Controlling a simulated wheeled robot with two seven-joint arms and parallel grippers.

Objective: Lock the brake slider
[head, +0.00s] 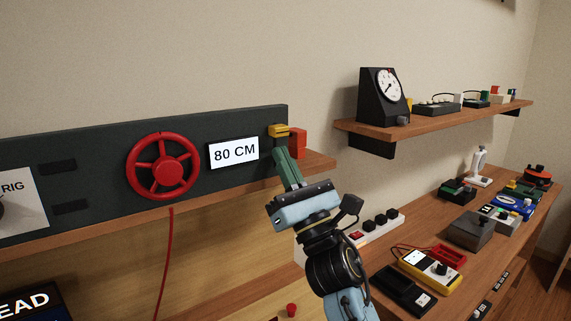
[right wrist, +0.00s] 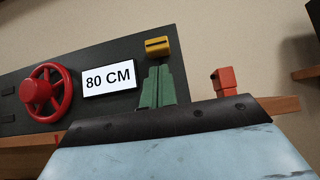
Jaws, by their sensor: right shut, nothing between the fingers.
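The dark panel (head: 90,150) carries a red wheel (head: 163,166) and a white sign reading 80 CM (head: 234,152). A small yellow block (head: 279,131) sits at the panel's upper right end; in the right wrist view the yellow block (right wrist: 157,46) shows a dark slot. I cannot tell for sure that it is the brake slider. My right gripper (head: 281,153) has its green fingers shut and empty, just below the yellow block in the picture. The fingertips also show in the right wrist view (right wrist: 158,70); contact is unclear. My left gripper is out of view.
A red block (head: 298,142) stands right of the panel's end, close to my right fingers. A shelf (head: 440,121) holds a dial gauge (head: 384,95) and small devices. The lower bench holds a power strip (head: 355,241), a yellow meter (head: 431,270) and other devices.

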